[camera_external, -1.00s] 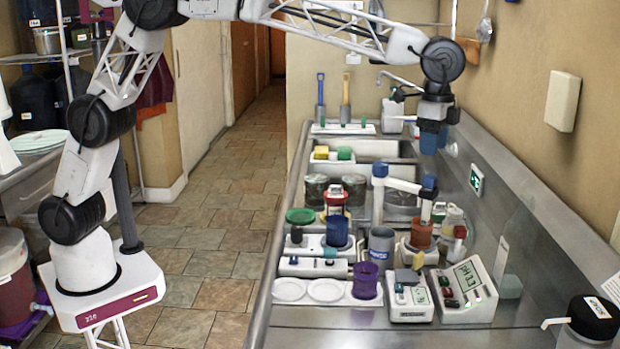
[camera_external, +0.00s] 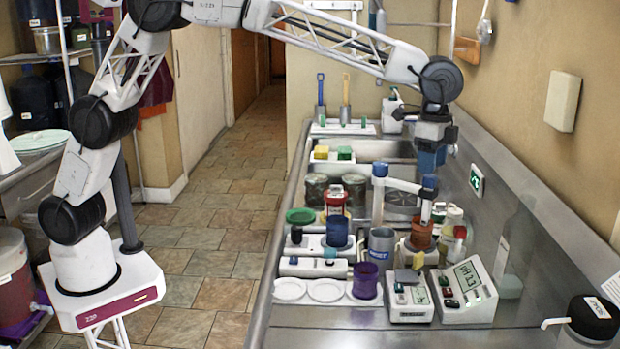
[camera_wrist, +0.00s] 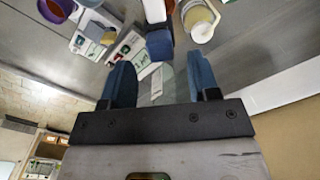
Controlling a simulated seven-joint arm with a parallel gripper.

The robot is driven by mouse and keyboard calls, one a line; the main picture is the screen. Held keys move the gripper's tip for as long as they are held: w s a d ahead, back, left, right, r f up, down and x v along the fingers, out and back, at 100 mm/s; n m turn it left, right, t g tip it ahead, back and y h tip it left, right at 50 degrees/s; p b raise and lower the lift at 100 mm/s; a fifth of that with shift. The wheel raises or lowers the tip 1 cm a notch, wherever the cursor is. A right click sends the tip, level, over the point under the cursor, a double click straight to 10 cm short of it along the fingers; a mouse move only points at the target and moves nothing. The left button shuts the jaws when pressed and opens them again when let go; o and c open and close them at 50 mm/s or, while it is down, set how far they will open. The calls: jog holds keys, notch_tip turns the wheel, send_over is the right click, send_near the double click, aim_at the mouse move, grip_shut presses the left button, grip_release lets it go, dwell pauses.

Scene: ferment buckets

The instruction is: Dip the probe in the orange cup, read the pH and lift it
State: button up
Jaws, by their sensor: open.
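The orange cup (camera_external: 421,236) stands on a light base right of centre on the steel counter. The probe has a blue block (camera_external: 430,182) at the end of a white swing arm (camera_external: 402,185). It hangs over the orange cup; its lower end is hard to make out. The pH meter (camera_external: 466,288) stands in front and seems to read pH 3.3. My gripper (camera_external: 431,168) points down just above the blue block. In the wrist view its two blue fingers (camera_wrist: 160,82) are apart and empty, with the blue block (camera_wrist: 160,45) beyond them.
A grey mug (camera_external: 381,248), a purple cup (camera_external: 365,281) and a smaller meter (camera_external: 408,300) stand close by. A white jar (camera_wrist: 198,22) is beside the swing arm. The wall (camera_external: 530,190) is close on the right.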

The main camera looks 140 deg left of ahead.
aim_at(427, 207)
jog(key=shift+f, duration=1.8)
jog(key=shift+r, duration=0.1)
grip_shut()
